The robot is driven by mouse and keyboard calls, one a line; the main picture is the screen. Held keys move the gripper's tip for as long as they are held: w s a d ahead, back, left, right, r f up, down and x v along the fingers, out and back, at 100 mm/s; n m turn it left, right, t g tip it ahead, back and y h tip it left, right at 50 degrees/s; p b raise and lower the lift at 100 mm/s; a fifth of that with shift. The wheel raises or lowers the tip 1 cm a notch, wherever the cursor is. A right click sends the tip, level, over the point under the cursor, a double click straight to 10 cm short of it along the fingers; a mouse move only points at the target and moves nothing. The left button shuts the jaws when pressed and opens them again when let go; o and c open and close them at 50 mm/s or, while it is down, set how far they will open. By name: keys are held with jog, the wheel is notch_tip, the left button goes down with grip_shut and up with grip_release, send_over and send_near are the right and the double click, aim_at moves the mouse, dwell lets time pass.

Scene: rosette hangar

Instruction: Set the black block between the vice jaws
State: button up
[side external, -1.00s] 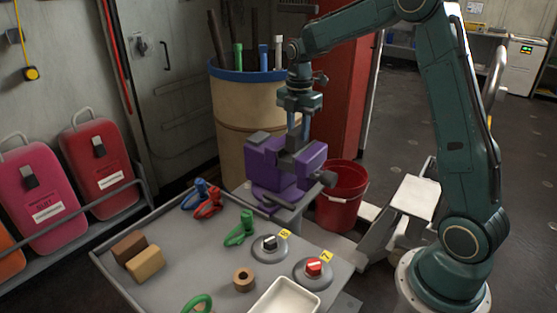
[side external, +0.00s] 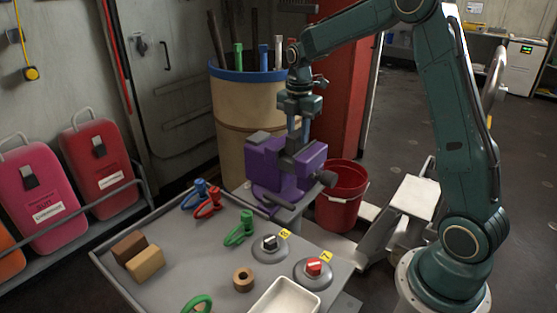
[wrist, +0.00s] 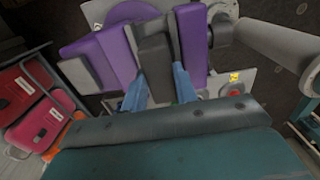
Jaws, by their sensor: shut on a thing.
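The purple vice (side external: 270,165) stands at the far end of the workbench, with its jaws a gap apart. My gripper (side external: 298,138) points down over the vice, its blue fingers shut on the black block (side external: 291,144). In the wrist view the black block (wrist: 155,68) is between my fingertips (wrist: 157,88). There it lines up with the gap between the purple left jaw (wrist: 116,50) and the purple right jaw (wrist: 191,48). The block's lower part is hidden, so I cannot tell whether it touches the vice floor.
A red bucket (side external: 340,200) and a tan drum (side external: 232,125) stand beside the vice.

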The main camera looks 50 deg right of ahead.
jog(key=shift+f, duration=0.35)
dwell(0.3)
jog(key=o, duration=1.2)
jog(key=shift+c, duration=0.2)
notch_tip(320, 180, up, 14)
